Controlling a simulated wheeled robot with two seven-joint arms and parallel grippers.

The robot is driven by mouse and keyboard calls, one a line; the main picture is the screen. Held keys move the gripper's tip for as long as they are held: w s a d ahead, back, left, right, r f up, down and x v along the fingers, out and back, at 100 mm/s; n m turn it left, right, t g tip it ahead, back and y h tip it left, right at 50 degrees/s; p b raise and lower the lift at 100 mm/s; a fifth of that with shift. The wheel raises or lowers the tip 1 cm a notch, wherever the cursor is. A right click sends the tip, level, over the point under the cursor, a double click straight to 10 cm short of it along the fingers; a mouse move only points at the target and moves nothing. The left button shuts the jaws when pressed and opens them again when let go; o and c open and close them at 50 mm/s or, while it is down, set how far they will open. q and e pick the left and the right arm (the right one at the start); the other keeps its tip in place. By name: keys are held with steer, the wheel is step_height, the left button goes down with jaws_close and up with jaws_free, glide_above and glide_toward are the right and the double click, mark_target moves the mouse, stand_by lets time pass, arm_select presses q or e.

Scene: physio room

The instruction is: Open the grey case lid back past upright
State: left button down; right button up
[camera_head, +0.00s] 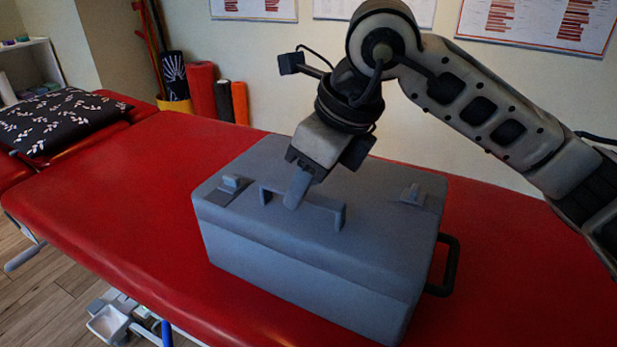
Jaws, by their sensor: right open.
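The grey case (300,271) stands on the red treatment table. Its lid (251,226) is down, with a seam running along the front and side. A raised handle (339,216) and two latches, a left one (233,184) and a right one (412,196), sit on the top. My right gripper (297,190) comes down from the upper right, with its finger at the handle's bar. One finger shows clearly; the other is hidden. I cannot tell whether the finger touches the handle. My left gripper is not in view.
The red table (120,210) has free room left of the case and to its right. A black side handle (450,265) sticks out from the case's right side. A black patterned pillow (60,122) lies at the far left. Rolled mats (202,90) stand by the wall.

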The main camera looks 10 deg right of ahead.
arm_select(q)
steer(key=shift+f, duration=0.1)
